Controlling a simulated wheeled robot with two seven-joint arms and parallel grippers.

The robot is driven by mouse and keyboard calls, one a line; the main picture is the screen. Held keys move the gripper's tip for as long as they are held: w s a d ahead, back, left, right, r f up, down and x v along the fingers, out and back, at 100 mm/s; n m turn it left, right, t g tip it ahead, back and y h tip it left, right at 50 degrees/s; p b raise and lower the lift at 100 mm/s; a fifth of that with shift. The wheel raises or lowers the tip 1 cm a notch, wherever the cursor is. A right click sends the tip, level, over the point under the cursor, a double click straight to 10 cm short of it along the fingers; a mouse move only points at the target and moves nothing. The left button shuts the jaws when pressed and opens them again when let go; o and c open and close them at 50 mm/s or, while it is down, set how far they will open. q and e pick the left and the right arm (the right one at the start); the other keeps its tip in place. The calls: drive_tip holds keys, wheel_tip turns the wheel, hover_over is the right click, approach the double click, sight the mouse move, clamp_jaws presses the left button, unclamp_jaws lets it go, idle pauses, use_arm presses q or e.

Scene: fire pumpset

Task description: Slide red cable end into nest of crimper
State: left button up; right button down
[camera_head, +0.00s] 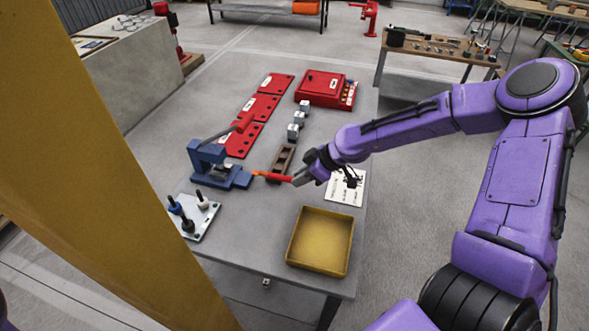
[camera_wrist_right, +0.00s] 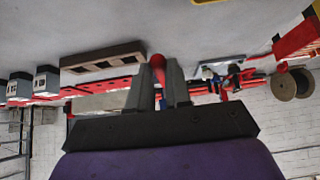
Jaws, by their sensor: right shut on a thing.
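My right gripper (camera_head: 300,179) is shut on the red cable (camera_head: 274,177), which points left from the fingertips. The cable's orange-coloured end (camera_head: 257,173) is at the right side of the blue crimper (camera_head: 212,166); I cannot tell whether it is inside the nest or just beside it. The crimper has a raised lever with a red handle (camera_head: 243,123). In the right wrist view the red cable (camera_wrist_right: 157,66) shows between the two fingers (camera_wrist_right: 159,88). My left gripper is not in view.
A yellow tray (camera_head: 320,269) sits at the table's front right. A plate with dark posts (camera_head: 205,225) lies front left. A brown slotted block (camera_head: 282,162), grey blocks (camera_head: 293,131), red plates (camera_head: 262,107) and a red box (camera_head: 325,90) stand behind. A white card (camera_head: 346,191) lies beneath my right wrist.

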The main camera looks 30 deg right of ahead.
drive_tip(key=shift+a+r+b, duration=0.2)
drive_tip(key=shift+a+b, duration=0.1)
drive_tip(key=shift+b, duration=0.55)
drive_tip(key=w+f+b, duration=0.1)
drive_tip(key=w, duration=0.1)
drive_tip(key=w+a+f+b, duration=0.1)
drive_tip(key=w+f, duration=0.1)
drive_tip(key=w+a+f+b, duration=0.1)
drive_tip(key=w, duration=0.1)
drive_tip(key=shift+w+f, duration=0.15)
drive_tip(key=shift+f, duration=0.25)
drive_tip(key=shift+a+b, duration=0.2)
drive_tip(key=shift+b, duration=0.1)
drive_tip(key=shift+s+a+b, duration=0.2)
drive_tip(key=shift+s+b, duration=0.1)
drive_tip(key=shift+a+r, duration=0.2)
drive_tip(key=shift+w+a+f, duration=0.15)
drive_tip(key=shift+w, duration=0.15)
drive_tip(key=shift+w+a+f, duration=0.1)
drive_tip(key=shift+w+f, duration=0.2)
drive_tip(key=shift+w, duration=0.25)
drive_tip(key=shift+s+r, duration=0.25)
drive_tip(key=shift+s, duration=0.05)
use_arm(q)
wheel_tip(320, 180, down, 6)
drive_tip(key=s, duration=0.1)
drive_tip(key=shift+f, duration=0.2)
